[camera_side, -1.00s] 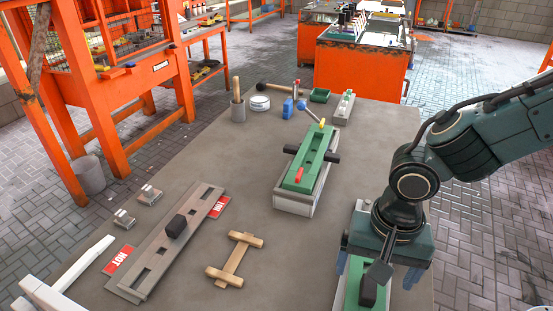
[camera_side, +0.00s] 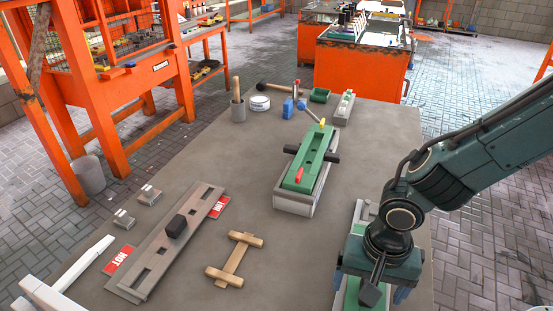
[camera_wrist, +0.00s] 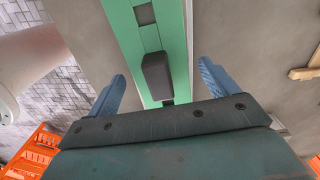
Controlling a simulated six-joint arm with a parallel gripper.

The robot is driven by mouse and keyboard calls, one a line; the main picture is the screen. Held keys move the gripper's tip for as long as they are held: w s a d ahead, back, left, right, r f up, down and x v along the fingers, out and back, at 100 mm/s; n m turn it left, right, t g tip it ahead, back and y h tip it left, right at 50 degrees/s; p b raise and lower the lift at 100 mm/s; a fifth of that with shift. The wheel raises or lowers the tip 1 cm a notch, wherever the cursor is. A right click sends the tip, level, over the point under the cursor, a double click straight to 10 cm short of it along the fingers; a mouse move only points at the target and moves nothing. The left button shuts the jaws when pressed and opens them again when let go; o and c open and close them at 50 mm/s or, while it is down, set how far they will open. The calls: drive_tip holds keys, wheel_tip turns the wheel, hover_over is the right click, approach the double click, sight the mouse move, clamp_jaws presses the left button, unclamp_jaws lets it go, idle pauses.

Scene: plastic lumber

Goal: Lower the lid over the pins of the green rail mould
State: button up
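A green mould (camera_side: 312,152) with a row of holes sits in a pale tray at the middle of the bench. In the wrist view this green piece (camera_wrist: 125,28) carries a black block-like knob (camera_wrist: 157,75). My gripper's blue fingers (camera_wrist: 161,84) are open on either side of the knob, with gaps. I cannot tell whether this piece is the lid.
A grey slotted plate (camera_side: 150,262) with red HOT labels lies at the left. A wooden frame tool (camera_side: 236,260) lies between it and the green pieces.

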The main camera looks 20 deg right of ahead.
drive_tip(key=c, duration=1.3)
drive_tip(key=shift+r, duration=0.15)
drive_tip(key=shift+r, duration=0.1)
drive_tip(key=shift+r, duration=2.5)
